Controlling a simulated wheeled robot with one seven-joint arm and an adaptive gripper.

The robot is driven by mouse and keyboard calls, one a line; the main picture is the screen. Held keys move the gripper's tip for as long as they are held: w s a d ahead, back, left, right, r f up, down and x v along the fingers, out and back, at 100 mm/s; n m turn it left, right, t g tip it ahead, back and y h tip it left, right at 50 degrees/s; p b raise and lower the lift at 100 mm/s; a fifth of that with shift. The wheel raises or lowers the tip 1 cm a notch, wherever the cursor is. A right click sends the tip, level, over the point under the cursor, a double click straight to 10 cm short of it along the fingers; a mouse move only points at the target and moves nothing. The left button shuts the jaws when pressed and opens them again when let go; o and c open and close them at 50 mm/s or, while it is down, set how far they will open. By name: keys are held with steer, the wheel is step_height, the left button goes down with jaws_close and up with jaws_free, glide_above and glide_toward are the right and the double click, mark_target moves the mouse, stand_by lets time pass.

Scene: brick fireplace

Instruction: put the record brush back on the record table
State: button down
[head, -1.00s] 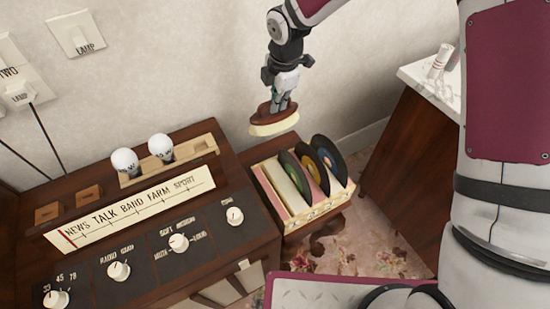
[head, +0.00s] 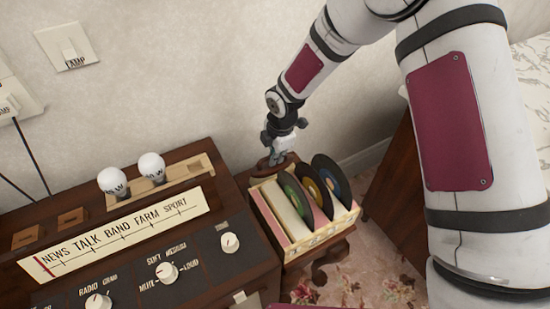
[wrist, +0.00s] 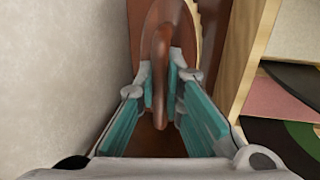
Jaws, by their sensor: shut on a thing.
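The record brush (head: 268,168) has a brown wooden body and a raised handle. My gripper (head: 278,152) is shut on that handle, and the wrist view shows the handle (wrist: 160,50) between the two teal-lined fingers (wrist: 160,88). The brush is low behind the record crate (head: 318,238), between it and the wall. The record table (head: 290,257) is the small dark wooden stand under the crate. The crate hides the brush's underside, so I cannot tell whether it touches the tabletop.
The crate holds several upright records (head: 328,178), and its wooden wall (wrist: 255,60) is close to the right of my gripper. The wall (wrist: 50,80) is close on the left. The radio console (head: 140,230) stands left of the table, with two white bulbs on top.

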mark_target(279, 168)
steer(key=shift+f, duration=0.3)
steer(key=shift+f, duration=0.15)
steer(key=c, duration=1.7)
jaws_free()
step_height(279, 168, up, 12)
steer(key=s+d+p, duration=0.1)
steer(key=s+p, duration=0.1)
steer(key=p, duration=0.1)
steer(key=shift+d, duration=0.15)
steer(key=shift+d, duration=0.1)
